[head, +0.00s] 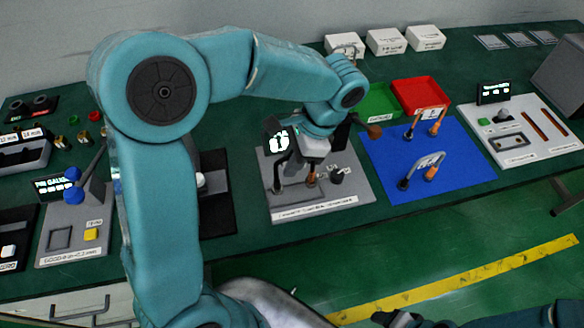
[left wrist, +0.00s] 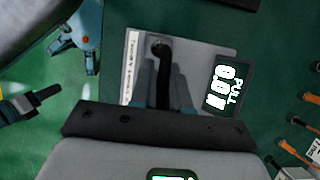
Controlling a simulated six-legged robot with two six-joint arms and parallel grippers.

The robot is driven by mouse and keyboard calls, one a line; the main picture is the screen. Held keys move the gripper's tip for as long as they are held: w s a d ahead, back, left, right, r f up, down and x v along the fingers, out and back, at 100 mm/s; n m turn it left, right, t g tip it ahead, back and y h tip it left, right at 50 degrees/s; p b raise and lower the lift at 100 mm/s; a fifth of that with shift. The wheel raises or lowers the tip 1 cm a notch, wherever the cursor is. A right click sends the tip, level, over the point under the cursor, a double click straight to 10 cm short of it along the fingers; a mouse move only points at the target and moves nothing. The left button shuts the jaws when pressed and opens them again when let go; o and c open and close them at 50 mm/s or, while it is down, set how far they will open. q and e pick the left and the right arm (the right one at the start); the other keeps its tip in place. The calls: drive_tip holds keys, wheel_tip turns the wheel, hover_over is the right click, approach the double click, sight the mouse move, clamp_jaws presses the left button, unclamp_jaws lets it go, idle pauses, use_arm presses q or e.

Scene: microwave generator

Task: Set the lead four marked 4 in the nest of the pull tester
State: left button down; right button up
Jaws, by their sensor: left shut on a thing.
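My left gripper (head: 300,170) is over the grey plate of the pull tester (head: 350,198) and is shut on a lead.
A blue mat (head: 385,150) right of the tester holds more leads, one arched (head: 425,160) and one tagged (head: 432,114). Green (head: 378,102) and red (head: 420,96) trays and white boxes (head: 385,41) stand behind. A white station (head: 515,140) is at the right.

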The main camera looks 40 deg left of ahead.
use_arm(q)
drive_tip(key=shift+f, duration=1.5)
drive_tip(key=shift+f, duration=0.1)
drive_tip(key=c, duration=1.1)
unclamp_jaws()
drive_tip(key=v, duration=1.2)
drive_tip(key=shift+s+d, duration=0.1)
